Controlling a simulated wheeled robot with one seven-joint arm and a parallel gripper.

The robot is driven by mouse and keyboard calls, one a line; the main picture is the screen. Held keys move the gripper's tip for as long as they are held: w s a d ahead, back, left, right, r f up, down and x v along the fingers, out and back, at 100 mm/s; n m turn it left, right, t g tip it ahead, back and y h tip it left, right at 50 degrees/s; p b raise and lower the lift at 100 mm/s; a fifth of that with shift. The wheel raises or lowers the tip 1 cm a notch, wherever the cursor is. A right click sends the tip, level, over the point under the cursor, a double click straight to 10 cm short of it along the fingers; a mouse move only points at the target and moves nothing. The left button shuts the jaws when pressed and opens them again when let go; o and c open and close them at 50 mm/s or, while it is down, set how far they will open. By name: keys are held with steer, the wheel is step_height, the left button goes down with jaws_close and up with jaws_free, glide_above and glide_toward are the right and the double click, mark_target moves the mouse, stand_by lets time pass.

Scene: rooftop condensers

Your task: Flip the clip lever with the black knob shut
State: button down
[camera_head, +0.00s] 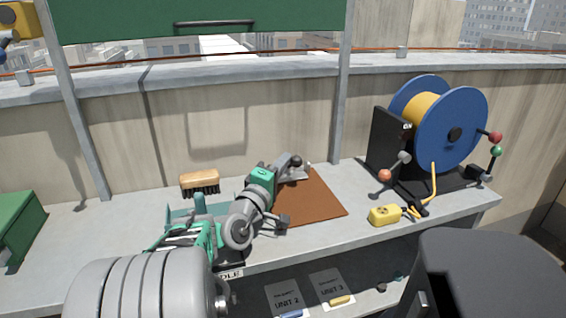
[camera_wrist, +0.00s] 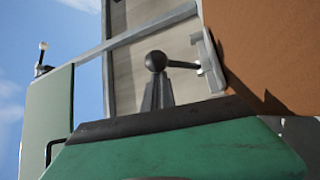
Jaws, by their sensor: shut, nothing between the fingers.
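The clip lever's black knob (camera_wrist: 155,60) shows in the wrist view at the end of a thin dark rod. The rod stands out to the left from a grey metal clip (camera_wrist: 212,62) at the edge of the brown board (camera_wrist: 255,45). My gripper (camera_wrist: 157,84) is shut and empty, its narrow fingertips close below the knob; whether they touch cannot be told. In the head view the knob (camera_head: 296,161) and clip are at the board's far edge, beside my teal wrist. My fingers are hidden there.
A wooden brush (camera_head: 200,181) lies left of my arm. A blue cable reel (camera_head: 450,125) and a yellow connector (camera_head: 385,214) stand at the right. A green box (camera_head: 20,228) is at the far left. The board's front part (camera_head: 318,205) is clear.

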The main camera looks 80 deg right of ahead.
steer(key=shift+f, duration=0.1)
steer(key=a+r+p, duration=0.5)
steer(key=r+p, duration=0.4)
steer(key=r, duration=0.1)
steer(key=s+a+r+p, duration=0.1)
steer(key=a+r+p, duration=0.1)
steer(key=a, duration=0.7)
steer(key=shift+s+r, duration=0.25)
steer(key=shift+r, duration=0.35)
